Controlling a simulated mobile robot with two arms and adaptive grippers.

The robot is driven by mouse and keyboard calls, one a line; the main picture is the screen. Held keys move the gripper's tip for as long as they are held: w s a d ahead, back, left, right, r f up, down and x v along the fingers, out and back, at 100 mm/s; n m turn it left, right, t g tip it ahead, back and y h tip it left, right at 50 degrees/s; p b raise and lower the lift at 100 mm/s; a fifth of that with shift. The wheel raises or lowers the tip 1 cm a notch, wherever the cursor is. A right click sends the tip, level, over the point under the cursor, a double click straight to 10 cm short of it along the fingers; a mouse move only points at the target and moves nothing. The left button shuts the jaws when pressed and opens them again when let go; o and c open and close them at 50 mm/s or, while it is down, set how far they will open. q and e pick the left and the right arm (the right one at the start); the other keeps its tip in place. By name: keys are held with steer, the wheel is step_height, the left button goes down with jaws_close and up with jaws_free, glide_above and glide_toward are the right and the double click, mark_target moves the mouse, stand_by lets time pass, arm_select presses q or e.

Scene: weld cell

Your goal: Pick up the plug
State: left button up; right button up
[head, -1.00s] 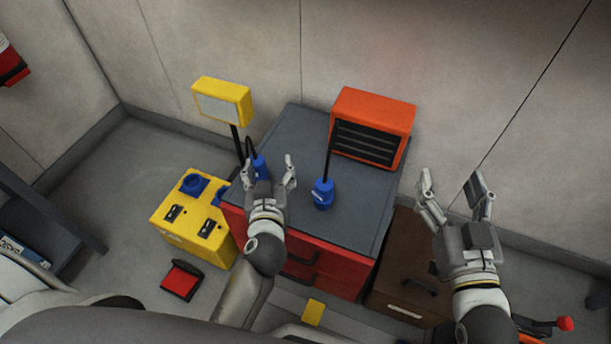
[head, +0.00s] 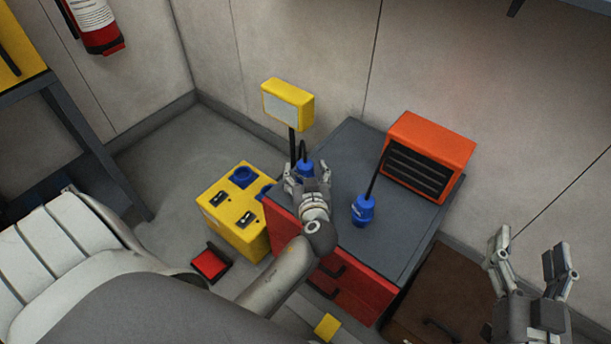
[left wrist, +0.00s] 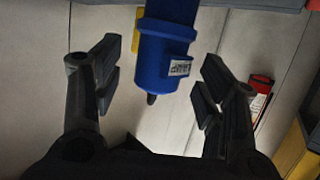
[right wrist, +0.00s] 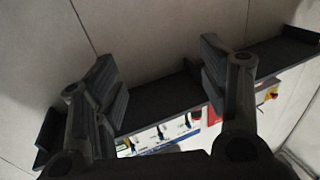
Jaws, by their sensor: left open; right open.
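A blue plug (head: 305,167) with a black cord is on the grey top of the red cabinet, near its left edge, below the yellow lamp (head: 287,104). My left gripper (head: 307,178) is open at this plug and partly hides it. In the left wrist view the blue plug (left wrist: 165,55) is between the two open fingers, with gaps on both sides. A second blue plug (head: 363,210) stands on the cabinet top, its black cord leading to the orange heater (head: 432,150). My right gripper (head: 530,250) is open and empty at the lower right.
A yellow socket box (head: 232,222) with blue sockets stands on the floor left of the red cabinet (head: 352,290). A red and black item (head: 211,264) lies nearby. A brown cabinet (head: 435,285) is at the right. The grey cabinet top (head: 400,228) is clear at the front right.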

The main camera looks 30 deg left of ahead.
arm_select(q)
steer(key=shift+x, duration=1.35)
steer(key=shift+d, duration=0.1)
steer(key=c, duration=1.3)
arm_select(e)
step_height(320, 180, up, 2)
steer(key=shift+a+r+t, duration=0.1)
steer(key=shift+t, duration=0.6)
